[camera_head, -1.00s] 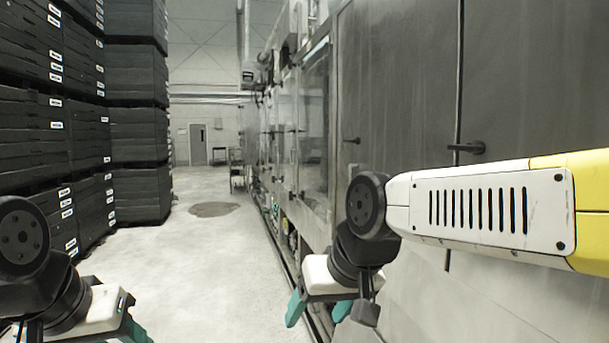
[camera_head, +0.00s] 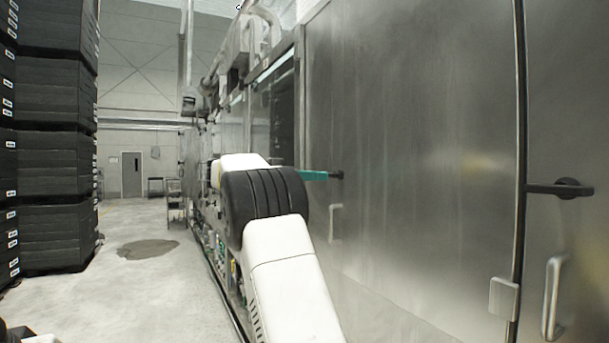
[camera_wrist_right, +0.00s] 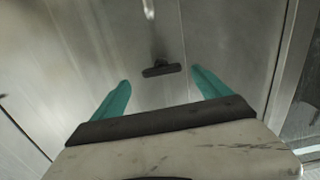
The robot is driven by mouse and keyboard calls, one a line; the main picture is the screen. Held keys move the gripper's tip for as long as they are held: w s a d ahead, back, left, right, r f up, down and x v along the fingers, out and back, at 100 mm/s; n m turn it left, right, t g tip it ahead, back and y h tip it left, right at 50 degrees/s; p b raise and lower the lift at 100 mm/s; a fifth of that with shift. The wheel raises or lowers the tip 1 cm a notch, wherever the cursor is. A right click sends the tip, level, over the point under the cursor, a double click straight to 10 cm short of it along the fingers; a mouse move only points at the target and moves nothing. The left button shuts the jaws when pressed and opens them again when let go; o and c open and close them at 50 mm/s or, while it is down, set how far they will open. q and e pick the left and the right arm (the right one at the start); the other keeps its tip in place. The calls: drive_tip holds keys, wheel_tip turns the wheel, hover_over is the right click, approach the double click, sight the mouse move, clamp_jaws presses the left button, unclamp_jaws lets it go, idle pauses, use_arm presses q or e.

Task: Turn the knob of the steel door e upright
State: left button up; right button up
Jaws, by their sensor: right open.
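A dark knob (camera_wrist_right: 161,69) on a steel door (camera_wrist_right: 235,40) shows in the right wrist view. Its bar lies nearly crosswise in that picture, slightly tilted. My right gripper (camera_wrist_right: 160,78) is open, its teal fingers spread on either side of the knob's line, with nothing between them. I cannot tell how much gap is left to the knob. In the head view one teal finger of my right gripper (camera_head: 316,175) points at the knob (camera_head: 337,175), and my arm hides the rest. No label tells which door is e. My left gripper is out of view.
A nearer door carries another dark knob (camera_head: 562,188), its bar level, above a vertical handle (camera_head: 552,297). A hinge-like block (camera_head: 503,297) sits by the door seam. Black stacked crates (camera_head: 55,170) stand at left.

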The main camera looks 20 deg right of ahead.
sight(333, 175)
drive_tip(key=d, duration=0.7)
drive_tip(key=shift+w+d+r, duration=0.15)
drive_tip(key=shift+w+r, duration=0.2)
drive_tip(key=shift+w, duration=0.05)
drive_tip(key=c, duration=1.4)
